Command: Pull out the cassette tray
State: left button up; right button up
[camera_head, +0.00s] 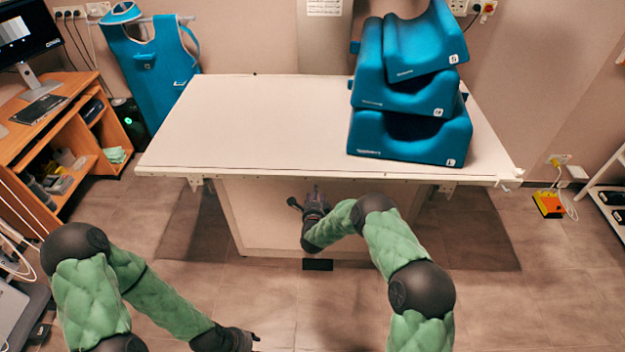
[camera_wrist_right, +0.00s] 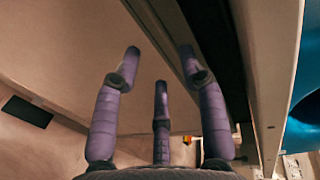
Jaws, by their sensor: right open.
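The white table (camera_head: 250,120) stands ahead, and its front edge hides most of what lies beneath the top. I cannot make out the cassette tray as a separate part in the head view. In the right wrist view a dark recess (camera_wrist_right: 213,50) runs along under the table edge (camera_wrist_right: 266,75); whether the tray is in it I cannot tell. My right gripper (camera_head: 316,193) is just below the front edge, before the pale pedestal. In its wrist view its purple fingers (camera_wrist_right: 160,62) are spread and empty. My left gripper (camera_head: 238,340) is low at the bottom edge, its fingers unclear.
Stacked blue cushions (camera_head: 410,135) sit on the table's right side. A black pedal (camera_head: 318,265) lies on the floor before the pedestal (camera_head: 270,225). A wooden desk (camera_head: 60,110) stands left, a blue apron (camera_head: 150,60) hangs behind, and a yellow box (camera_head: 548,205) lies on the floor right.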

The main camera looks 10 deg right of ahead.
jog(key=b+x, duration=0.2)
jog(key=x, duration=0.7)
jog(key=shift+w, duration=0.1)
grip_shut()
